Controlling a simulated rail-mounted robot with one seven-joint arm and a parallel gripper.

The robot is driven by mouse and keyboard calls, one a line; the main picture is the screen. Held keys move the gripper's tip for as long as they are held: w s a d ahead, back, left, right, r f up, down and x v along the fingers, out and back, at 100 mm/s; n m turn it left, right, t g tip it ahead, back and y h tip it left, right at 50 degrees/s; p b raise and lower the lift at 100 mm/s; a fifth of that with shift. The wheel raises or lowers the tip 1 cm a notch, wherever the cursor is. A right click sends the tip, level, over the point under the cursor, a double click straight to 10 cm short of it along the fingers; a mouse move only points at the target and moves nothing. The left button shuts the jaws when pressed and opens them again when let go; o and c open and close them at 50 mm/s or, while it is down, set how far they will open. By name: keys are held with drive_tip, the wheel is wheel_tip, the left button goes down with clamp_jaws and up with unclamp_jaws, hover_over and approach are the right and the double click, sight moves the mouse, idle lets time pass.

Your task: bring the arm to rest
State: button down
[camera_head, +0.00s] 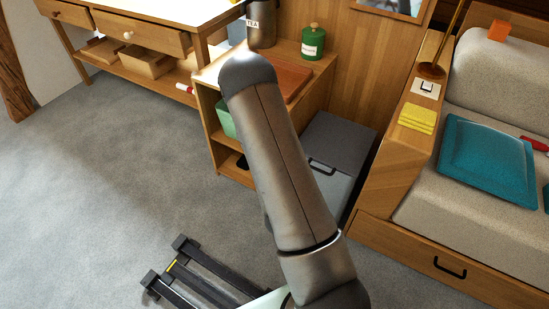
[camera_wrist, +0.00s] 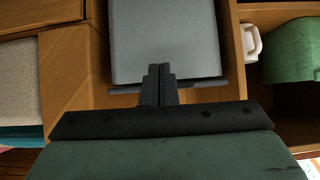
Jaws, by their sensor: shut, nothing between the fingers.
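My gripper (camera_wrist: 158,83) shows in the wrist view, with its two dark fingers close together and nothing between them. It is in front of a grey panel, and I cannot tell how far apart they are. In the head view my arm rises from the bottom, bent, across the middle of the picture. The gripper itself cannot be made out there.
A grey lidded box (camera_head: 339,140) stands between a wooden shelf unit (camera_head: 204,110) and a sofa (camera_head: 455,205) with a teal cushion (camera_head: 488,163). Grey floor (camera_head: 110,180) at left is clear.

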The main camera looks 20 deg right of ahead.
drive_tip(key=w+a+r+n+g+y+p, duration=0.1)
drive_tip(key=a+r+n+y+p, duration=0.15)
drive_tip(key=a+r+p, duration=0.45)
drive_tip(key=w+a+r+n+y+p, duration=0.1)
drive_tip(key=a+r+y+p, duration=0.2)
drive_tip(key=r, duration=0.9)
drive_tip(key=w+a+r+n+g+y+p, duration=0.1)
drive_tip(key=a+r+n+y+p, duration=0.15)
drive_tip(key=a+r+p, duration=0.45)
drive_tip(key=s+r+n+g+p, duration=0.1)
drive_tip(key=s+r+n+p, duration=0.1)
drive_tip(key=s+r+p, duration=0.2)
drive_tip(key=s+r+n+g+p, duration=0.2)
drive_tip(key=s+r, duration=0.8)
drive_tip(key=r, duration=1.1)
drive_tip(key=shift+s+a+r+n+g+y+p, duration=0.2)
drive_tip(key=shift+a+n+g+y+p, duration=0.15)
drive_tip(key=shift+n+p, duration=0.55)
